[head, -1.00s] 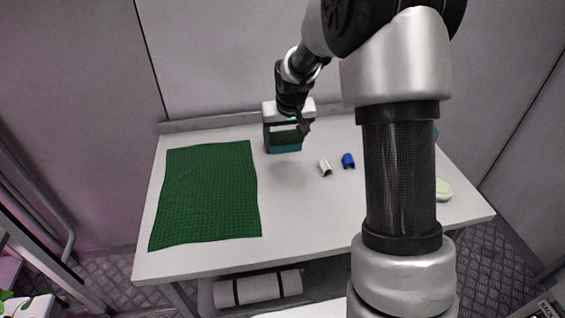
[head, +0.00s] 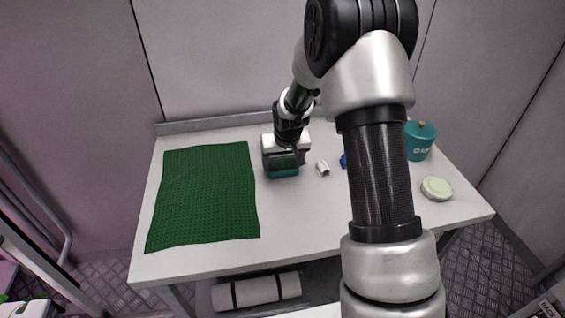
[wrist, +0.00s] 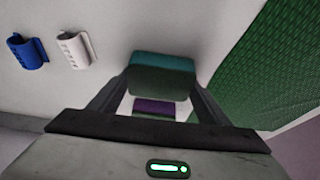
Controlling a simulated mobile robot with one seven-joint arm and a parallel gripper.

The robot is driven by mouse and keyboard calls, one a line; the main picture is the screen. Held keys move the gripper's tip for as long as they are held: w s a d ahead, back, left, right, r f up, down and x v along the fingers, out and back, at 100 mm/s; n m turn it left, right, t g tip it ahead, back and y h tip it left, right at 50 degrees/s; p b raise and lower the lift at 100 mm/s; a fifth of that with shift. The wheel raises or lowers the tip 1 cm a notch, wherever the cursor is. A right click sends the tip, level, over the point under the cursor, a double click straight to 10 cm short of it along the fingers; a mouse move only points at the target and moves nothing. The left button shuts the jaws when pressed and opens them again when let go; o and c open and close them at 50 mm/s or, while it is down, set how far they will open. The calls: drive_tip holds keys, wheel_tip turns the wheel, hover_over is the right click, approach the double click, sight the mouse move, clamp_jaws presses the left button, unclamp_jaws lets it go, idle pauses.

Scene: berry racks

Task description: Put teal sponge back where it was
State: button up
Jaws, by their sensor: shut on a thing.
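The teal sponge (head: 284,172) is a block with a teal part and a dark green part. My gripper (head: 284,158) is shut on it, over the table between the green mat and the white clip. In the wrist view the sponge (wrist: 162,76) sits between the two fingers (wrist: 153,95). Whether it touches the table I cannot tell. A purple piece (wrist: 154,107) shows between the fingers, below the sponge in the wrist view; it is partly hidden.
A green textured mat (head: 203,195) covers the table's left. A white clip (head: 322,168) and a blue clip (head: 344,161) lie to the right. A teal canister (head: 419,142) and a pale green round item (head: 437,188) stand far right. The table's front middle (head: 300,225) is clear.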

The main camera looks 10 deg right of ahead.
drive_tip(key=o, duration=0.9)
drive_tip(key=shift+f, duration=0.15)
